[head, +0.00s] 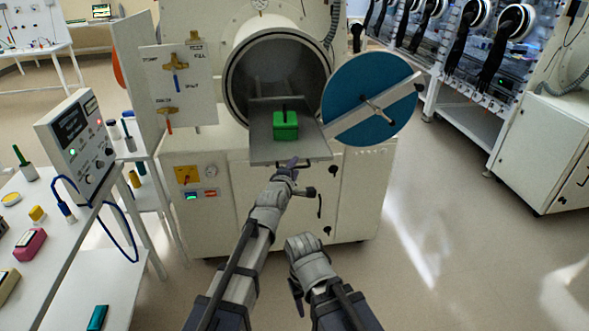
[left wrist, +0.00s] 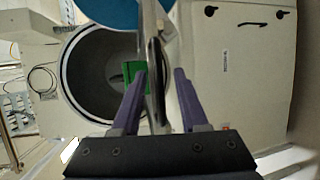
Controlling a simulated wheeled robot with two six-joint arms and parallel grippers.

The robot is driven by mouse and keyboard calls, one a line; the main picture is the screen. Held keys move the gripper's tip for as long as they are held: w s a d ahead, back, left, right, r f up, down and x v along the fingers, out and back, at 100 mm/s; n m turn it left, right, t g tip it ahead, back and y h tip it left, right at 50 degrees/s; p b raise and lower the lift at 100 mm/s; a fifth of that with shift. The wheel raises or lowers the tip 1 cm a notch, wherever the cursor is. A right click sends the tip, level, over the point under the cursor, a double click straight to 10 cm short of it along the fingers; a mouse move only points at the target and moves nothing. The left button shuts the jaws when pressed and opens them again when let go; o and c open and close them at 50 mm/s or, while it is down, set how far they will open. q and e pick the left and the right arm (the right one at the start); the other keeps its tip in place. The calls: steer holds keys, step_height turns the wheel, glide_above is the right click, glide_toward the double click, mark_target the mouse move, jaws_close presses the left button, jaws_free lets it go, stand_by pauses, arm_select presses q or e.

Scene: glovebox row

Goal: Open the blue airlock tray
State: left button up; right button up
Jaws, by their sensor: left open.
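The airlock's round blue door (head: 372,98) stands swung open to the right of its chamber mouth (head: 236,85). The grey tray (head: 262,150) sticks out of the chamber and carries a green block (head: 285,127) with a dark upright handle. My left gripper (head: 290,165) is at the tray's front edge, by its dark handle bar. In the left wrist view the fingers (left wrist: 160,76) are open, one on each side of the tray's edge and handle (left wrist: 155,85); contact cannot be told. My right gripper (head: 298,285) is low in front of the cabinet, its jaws unclear.
A side bench (head: 40,255) at the left holds a control box (head: 75,145) and small coloured items. Gloveboxes (head: 480,70) line the right. The floor at the right front is clear.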

arm_select(q)
steer(key=p+v, duration=0.1)
steer(key=v, duration=0.6)
steer(key=shift+s+a, duration=0.15)
steer(key=shift+s, duration=0.2)
steer(key=s+a+f+m+g+y, duration=0.3)
steer(key=s+a+f+m+g, duration=0.5)
steer(key=f, duration=0.4)
steer(key=s+a+f+m+g+y, duration=0.1)
steer(key=s+a+f+m+g, duration=0.3)
steer(key=s, duration=0.3)
steer(key=s+a+f+m+g+y, duration=0.1)
steer(key=s+a+f+m+g, duration=0.2)
steer(key=s+a, duration=0.45)
steer(key=s+d+r+m, duration=0.1)
steer(key=s+d+m, duration=0.1)
steer(key=d, duration=0.4)
steer(key=s+d+r+m+p, duration=0.1)
steer(key=s+d+m, duration=0.1)
steer(key=d, duration=0.4)
steer(key=shift+s+r+y+p, duration=0.3)
steer(key=shift+s+r+y, duration=0.1)
steer(key=shift+s, duration=0.4)
